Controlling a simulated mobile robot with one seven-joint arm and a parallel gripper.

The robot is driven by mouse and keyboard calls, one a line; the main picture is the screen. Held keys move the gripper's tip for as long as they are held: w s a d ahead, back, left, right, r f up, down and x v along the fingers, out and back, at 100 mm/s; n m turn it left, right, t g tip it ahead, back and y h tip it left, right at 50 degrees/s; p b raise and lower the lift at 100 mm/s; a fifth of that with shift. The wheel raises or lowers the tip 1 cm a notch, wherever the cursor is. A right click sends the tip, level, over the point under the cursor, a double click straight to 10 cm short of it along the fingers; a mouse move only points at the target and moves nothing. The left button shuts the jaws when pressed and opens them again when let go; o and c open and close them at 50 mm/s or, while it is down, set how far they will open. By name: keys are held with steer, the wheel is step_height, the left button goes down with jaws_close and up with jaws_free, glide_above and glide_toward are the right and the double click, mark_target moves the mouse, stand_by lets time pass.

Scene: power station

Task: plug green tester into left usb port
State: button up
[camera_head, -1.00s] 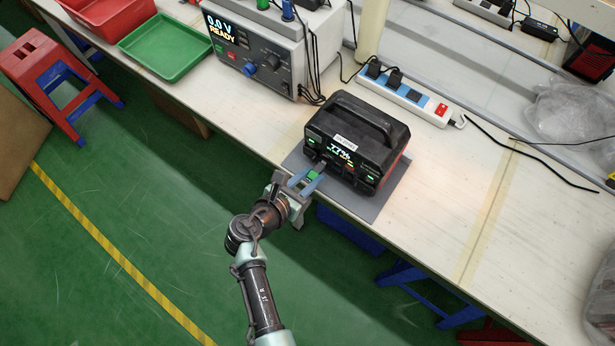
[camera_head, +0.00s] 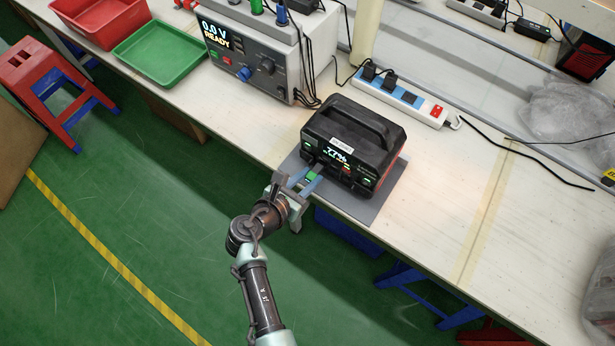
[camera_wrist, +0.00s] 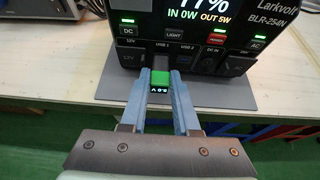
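The black power station (camera_head: 352,140) stands on a grey mat (camera_head: 362,208) at the table's front edge. In the wrist view its front panel (camera_wrist: 200,36) has ports labelled USB 1 and USB 2 side by side, and its screen reads OUT 5W. My gripper (camera_head: 307,182) is shut on the green tester (camera_wrist: 160,77), with one blue finger on each side. The tester lies in line with the left port, USB 1, its front end against the panel and hiding that port. Its small display is lit and appears to read 5.0 V upside down. How deep the plug sits is hidden.
A grey instrument reading READY (camera_head: 258,50) stands at the back left. A white power strip (camera_head: 400,95) with black plugs lies behind the power station. Green (camera_head: 160,52) and red (camera_head: 100,18) trays are further left.

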steer(key=o, duration=0.5)
steer(key=shift+c, duration=0.2)
steer(key=shift+s, duration=0.1)
steer(key=p+v, duration=0.1)
steer(key=v, duration=1.1)
steer(key=shift+s+a+r, duration=0.15)
steer(key=shift+s+a, duration=0.05)
steer(key=shift+s, duration=0.15)
